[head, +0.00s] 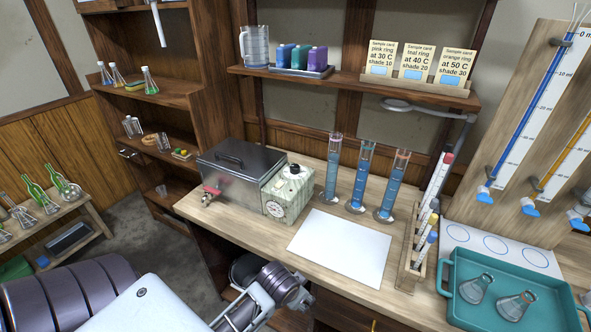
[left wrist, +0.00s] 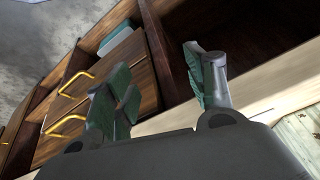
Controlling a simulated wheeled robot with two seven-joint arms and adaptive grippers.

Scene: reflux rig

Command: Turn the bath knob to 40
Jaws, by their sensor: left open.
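The bath is a grey metal tank with a dark lid (head: 236,158) on the bench. A pale speckled control box (head: 287,200) adjoins its right end. A black knob on a white disc (head: 293,170) sits on top of the box, and a small round pale dial (head: 274,209) is on its front. The setting is too small to read. My left gripper (head: 268,290) is in front of the bench, below its front edge and apart from the box. In the left wrist view its two fingers (left wrist: 160,92) are spread with nothing between them. My right gripper is not in view.
A white sheet (head: 340,247) lies right of the box. Three blue-filled cylinders (head: 361,180) stand behind it. A tube rack (head: 412,255) and a teal tray with flasks (head: 453,312) are at right. A shelf with sample cards (head: 415,62) overhangs. Drawers (left wrist: 100,105) show below the bench.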

